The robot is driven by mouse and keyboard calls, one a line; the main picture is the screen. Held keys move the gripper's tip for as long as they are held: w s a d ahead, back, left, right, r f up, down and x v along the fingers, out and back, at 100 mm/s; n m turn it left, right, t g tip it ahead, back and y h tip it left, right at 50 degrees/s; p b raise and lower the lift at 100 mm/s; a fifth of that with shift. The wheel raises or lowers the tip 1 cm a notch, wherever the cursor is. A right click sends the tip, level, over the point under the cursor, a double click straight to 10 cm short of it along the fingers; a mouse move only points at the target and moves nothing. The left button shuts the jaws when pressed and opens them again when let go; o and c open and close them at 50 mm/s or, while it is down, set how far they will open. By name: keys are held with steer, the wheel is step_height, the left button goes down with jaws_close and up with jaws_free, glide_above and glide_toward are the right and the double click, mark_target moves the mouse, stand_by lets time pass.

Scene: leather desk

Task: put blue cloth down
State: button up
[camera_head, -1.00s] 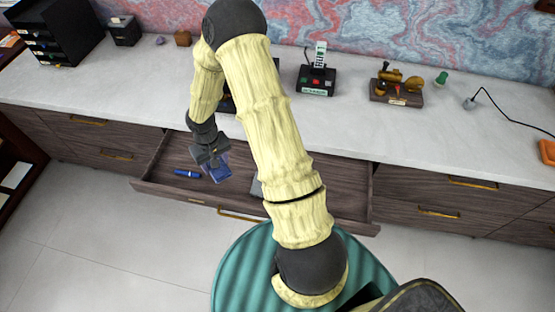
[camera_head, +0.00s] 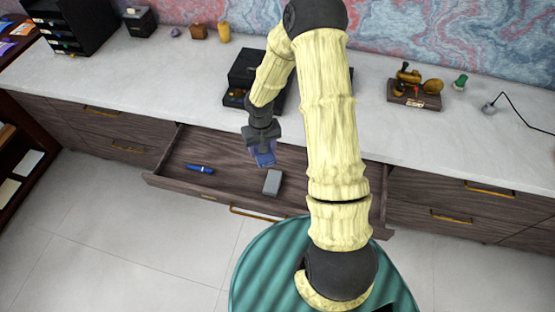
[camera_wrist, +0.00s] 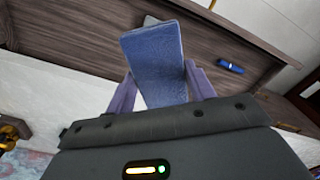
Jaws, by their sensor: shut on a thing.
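The blue cloth (camera_wrist: 155,62) is between the two purple fingers of my gripper (camera_wrist: 160,90) in the wrist view. It looks like a flat, folded rectangle that stands out past the fingertips. In the head view my gripper (camera_head: 262,150) is above the open drawer (camera_head: 225,190), near the drawer's back edge, with the blue cloth (camera_head: 265,158) under it. The gripper is shut on the cloth. The cloth appears held up, apart from the drawer floor.
A blue marker-like item (camera_head: 200,169) and a grey block (camera_head: 272,182) lie in the drawer. A black box (camera_head: 245,70) stands on the pale counter (camera_head: 190,90) behind my gripper. A wooden stand with small tools (camera_head: 414,93) is to the right. Drawer floor between marker and block is clear.

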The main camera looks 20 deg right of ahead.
steer(key=shift+f, duration=0.1)
steer(key=shift+d+f+n+b, duration=0.2)
steer(key=shift+f+n+b, duration=0.1)
steer(key=shift+b, duration=0.15)
steer(key=d+f+n+b, duration=0.6)
steer(key=f+n+b, duration=0.2)
steer(key=n+b, duration=1.5)
steer(key=n, duration=0.1)
glide_above(297, 185)
step_height(297, 185, down, 8)
steer(key=shift+r, duration=0.1)
steer(key=shift+f+b, duration=0.7)
steer(key=shift+f, duration=2.45)
